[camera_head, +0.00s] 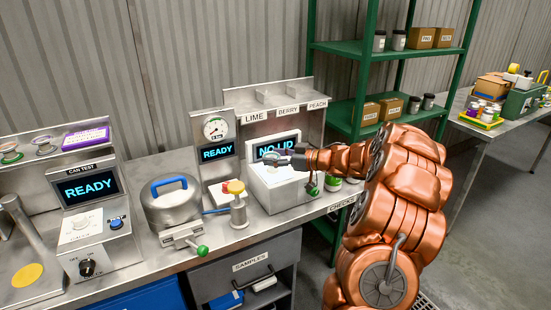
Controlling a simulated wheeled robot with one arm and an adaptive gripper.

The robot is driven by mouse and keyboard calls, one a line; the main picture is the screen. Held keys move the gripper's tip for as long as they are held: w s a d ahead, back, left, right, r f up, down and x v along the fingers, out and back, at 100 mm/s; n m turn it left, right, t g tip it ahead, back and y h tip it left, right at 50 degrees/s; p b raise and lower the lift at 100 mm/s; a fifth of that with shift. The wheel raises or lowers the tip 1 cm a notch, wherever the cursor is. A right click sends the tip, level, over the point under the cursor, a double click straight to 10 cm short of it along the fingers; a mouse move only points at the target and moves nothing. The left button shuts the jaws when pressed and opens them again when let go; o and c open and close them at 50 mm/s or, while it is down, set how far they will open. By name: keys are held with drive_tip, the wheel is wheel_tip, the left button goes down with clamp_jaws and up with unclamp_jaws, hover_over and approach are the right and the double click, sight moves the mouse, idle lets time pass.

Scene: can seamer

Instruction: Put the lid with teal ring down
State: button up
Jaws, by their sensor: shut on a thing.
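My gripper (283,160) is at the end of my copper arm, which reaches in from the right. It is shut on a small round lid (271,155), held in front of the display that reads "NO LID" and over the white-topped machine (270,195). The lid is small here and partly covered by the fingers. Its teal ring is hard to make out. I cannot tell whether the lid touches the machine's top.
A "READY" gauge unit (216,150) stands behind. Green shelving (345,48) stands behind right.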

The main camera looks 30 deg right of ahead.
drive_tip(key=shift+w+d+f+p, duration=0.1)
drive_tip(key=shift+w+d+p, duration=0.2)
drive_tip(key=shift+w+d, duration=0.35)
drive_tip(key=shift+w+d+f+p, duration=0.1)
drive_tip(key=shift+w+d+p, duration=0.25)
drive_tip(key=shift+w, duration=0.5)
drive_tip(key=shift+s+f+p, duration=0.1)
drive_tip(key=shift+f+p, duration=0.65)
drive_tip(key=shift+f, duration=0.8)
drive_tip(key=shift+f, duration=0.2)
drive_tip(key=o, duration=0.8)
drive_tip(key=shift+b, duration=0.35)
drive_tip(key=shift+b+v, duration=1.25)
drive_tip(key=shift+v, duration=2.7)
